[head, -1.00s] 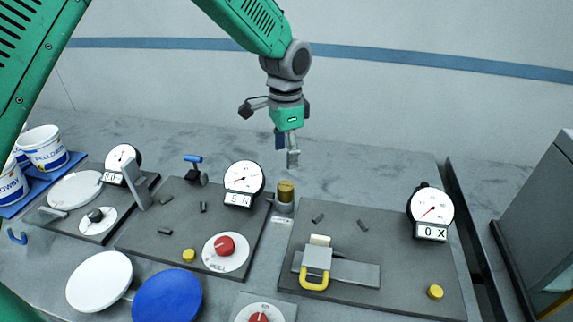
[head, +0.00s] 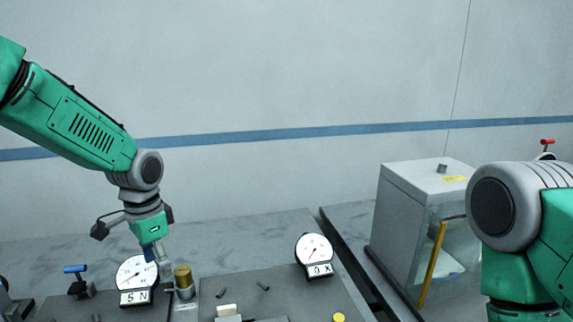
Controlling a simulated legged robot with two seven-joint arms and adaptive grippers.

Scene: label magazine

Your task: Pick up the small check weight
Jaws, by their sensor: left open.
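A small brass-coloured cylinder (head: 183,277), which looks like the small check weight, stands upright on a grey holder near the lower left of the head view. My left gripper (head: 157,253) hangs from its arm just left of the cylinder's top and above it in the picture. It is open and holds nothing that I can see. Its fingers are seen nearly edge-on, so I cannot tell how far it is from the cylinder in depth. My right arm comes in at the right edge, and its gripper is out of the picture.
A dial gauge marked 5 N (head: 137,277) stands left of the cylinder, and a 0 X gauge (head: 314,252) stands to the right. A blue-handled part (head: 77,275) is at the far left. A glass-fronted cabinet (head: 412,222) stands beyond a gap between benches.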

